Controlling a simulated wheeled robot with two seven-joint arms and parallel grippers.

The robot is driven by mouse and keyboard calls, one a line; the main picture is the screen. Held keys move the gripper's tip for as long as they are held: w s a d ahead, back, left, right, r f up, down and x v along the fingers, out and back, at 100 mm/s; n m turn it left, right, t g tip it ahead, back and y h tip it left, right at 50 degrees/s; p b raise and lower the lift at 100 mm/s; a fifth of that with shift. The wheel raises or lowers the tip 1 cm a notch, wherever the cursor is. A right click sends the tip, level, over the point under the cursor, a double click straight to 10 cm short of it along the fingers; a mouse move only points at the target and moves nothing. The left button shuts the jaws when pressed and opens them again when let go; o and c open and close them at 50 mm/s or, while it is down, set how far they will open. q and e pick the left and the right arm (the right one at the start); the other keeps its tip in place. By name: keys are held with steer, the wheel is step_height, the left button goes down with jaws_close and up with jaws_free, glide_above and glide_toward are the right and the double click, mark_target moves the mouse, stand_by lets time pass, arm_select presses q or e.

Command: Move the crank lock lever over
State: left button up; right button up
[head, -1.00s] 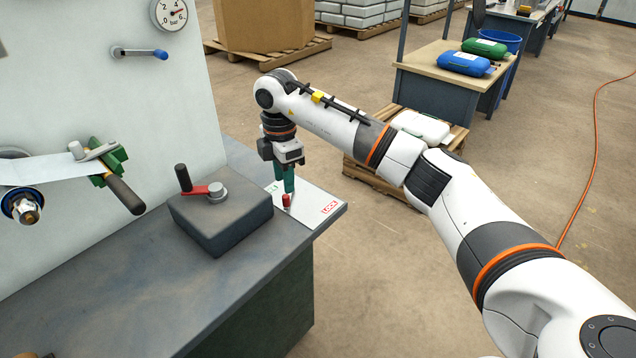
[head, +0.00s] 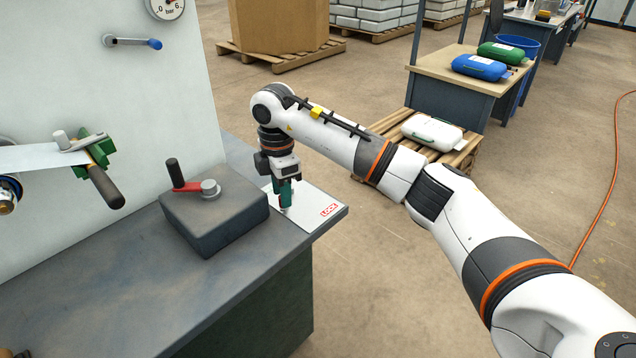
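My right gripper (head: 285,200) points straight down at the corner of the bench, its green fingertips low over the white LOCK plate (head: 312,208). The lock lever's red knob is almost wholly hidden by the fingers, which are down around or right beside it. I cannot tell whether the fingers are closed on it. The red LOCK lettering lies to the right of the fingers. The crank (head: 189,187), a red arm with an upright black handle, sits on a grey block (head: 210,225) left of the gripper. My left gripper is not in view.
A green clamp with a dark handle (head: 105,188) holds a pale strip at the wall panel on the left. A blue-tipped valve lever (head: 135,42) is above. The bench top (head: 130,290) in front is clear. A side table and pallets stand behind.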

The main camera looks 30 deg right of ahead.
steer(key=shift+f, duration=0.3)
steer(key=shift+d, duration=0.15)
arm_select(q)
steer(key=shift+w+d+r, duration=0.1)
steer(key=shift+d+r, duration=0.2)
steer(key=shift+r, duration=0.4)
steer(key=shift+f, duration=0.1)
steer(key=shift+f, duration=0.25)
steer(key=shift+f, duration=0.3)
arm_select(e)
steer(key=shift+f, duration=0.1)
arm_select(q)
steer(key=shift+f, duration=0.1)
arm_select(e)
steer(key=c, duration=0.6)
steer(key=shift+c, duration=0.2)
